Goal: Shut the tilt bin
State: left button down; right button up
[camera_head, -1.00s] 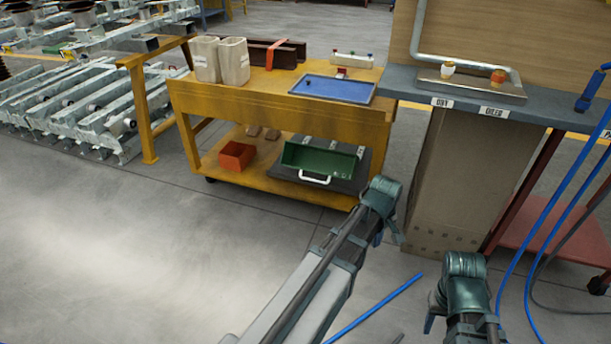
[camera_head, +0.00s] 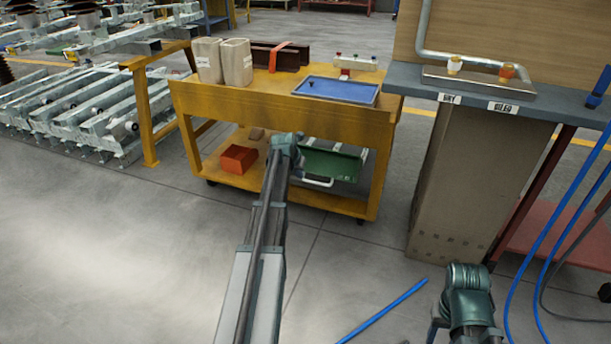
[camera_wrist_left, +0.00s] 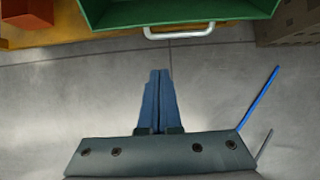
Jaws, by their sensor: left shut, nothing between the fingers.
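The tilt bin is a green open-topped bin (camera_head: 332,164) with a white handle on its front, on the lower shelf of the yellow cart. It is tilted out, with its inside showing. In the left wrist view the bin (camera_wrist_left: 180,12) is at the top, with its handle (camera_wrist_left: 180,33) hanging below its front edge. My left gripper (camera_wrist_left: 158,72) is shut and empty, pointing toward the bin with floor visible between. In the head view my left wrist (camera_head: 286,150) covers the bin's left part. My right arm's end (camera_head: 466,305) is at the lower right; its fingers are not clearly visible.
The yellow cart (camera_head: 280,103) carries a blue tray (camera_head: 338,90) and two pale containers (camera_head: 222,60) on top. An orange-red box (camera_head: 238,159) lies on the lower shelf. A grey-topped bench (camera_head: 415,84) stands right of the cart.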

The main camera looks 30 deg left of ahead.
pick_arm(q)
jog(key=b+x, duration=0.9)
jog(key=x, duration=0.2)
jog(key=r+p, duration=0.1)
jog(key=w+r+p, duration=0.2)
jog(key=r, duration=0.1)
jog(key=shift+a, duration=0.15)
